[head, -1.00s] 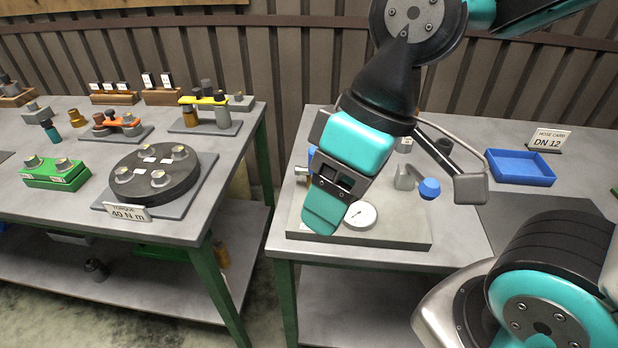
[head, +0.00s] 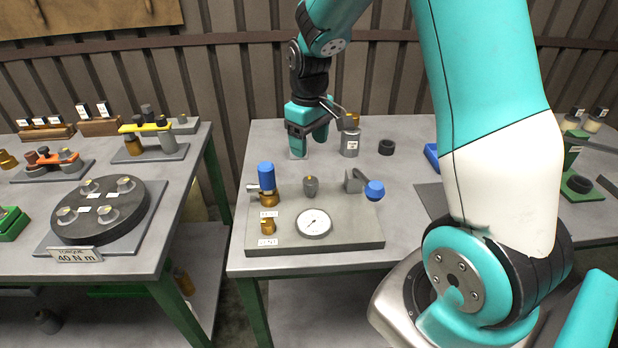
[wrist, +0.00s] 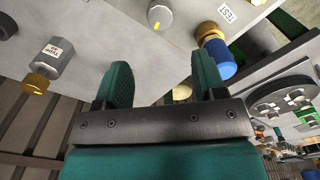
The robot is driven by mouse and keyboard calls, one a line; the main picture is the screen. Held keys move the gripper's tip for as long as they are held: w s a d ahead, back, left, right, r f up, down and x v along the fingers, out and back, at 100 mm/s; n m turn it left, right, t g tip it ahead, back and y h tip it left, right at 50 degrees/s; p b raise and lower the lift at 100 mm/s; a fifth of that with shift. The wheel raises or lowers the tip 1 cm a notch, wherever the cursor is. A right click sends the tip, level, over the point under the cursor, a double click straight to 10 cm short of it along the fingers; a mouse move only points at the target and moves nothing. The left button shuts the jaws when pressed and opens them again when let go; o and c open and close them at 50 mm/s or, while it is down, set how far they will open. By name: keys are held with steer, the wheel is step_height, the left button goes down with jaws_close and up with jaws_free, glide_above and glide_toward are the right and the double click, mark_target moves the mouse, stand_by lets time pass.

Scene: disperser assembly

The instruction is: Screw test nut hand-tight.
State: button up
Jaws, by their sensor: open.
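My gripper (head: 308,138) hangs fingers-down behind the grey fixture block (head: 350,238), over the back of the right table. In the wrist view its two fingers (wrist: 160,75) stand apart with nothing between them. On the block's left is a blue-capped fitting (head: 266,178) with a brass collar by the TEST label (head: 268,213); it also shows in the wrist view (wrist: 218,58), right of the fingers. A brass piece (head: 268,227) sits between the two labels. I cannot tell which part is the test nut, or how tight it is.
A labelled grey cylinder (head: 349,143) with a brass top stands close right of my gripper, beside a black ring (head: 386,147).

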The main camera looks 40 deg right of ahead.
mark_target(309, 179)
step_height(309, 179, down, 11)
steer(key=shift+r+p, duration=0.1)
steer(key=shift+p, duration=0.25)
steer(key=c, duration=0.9)
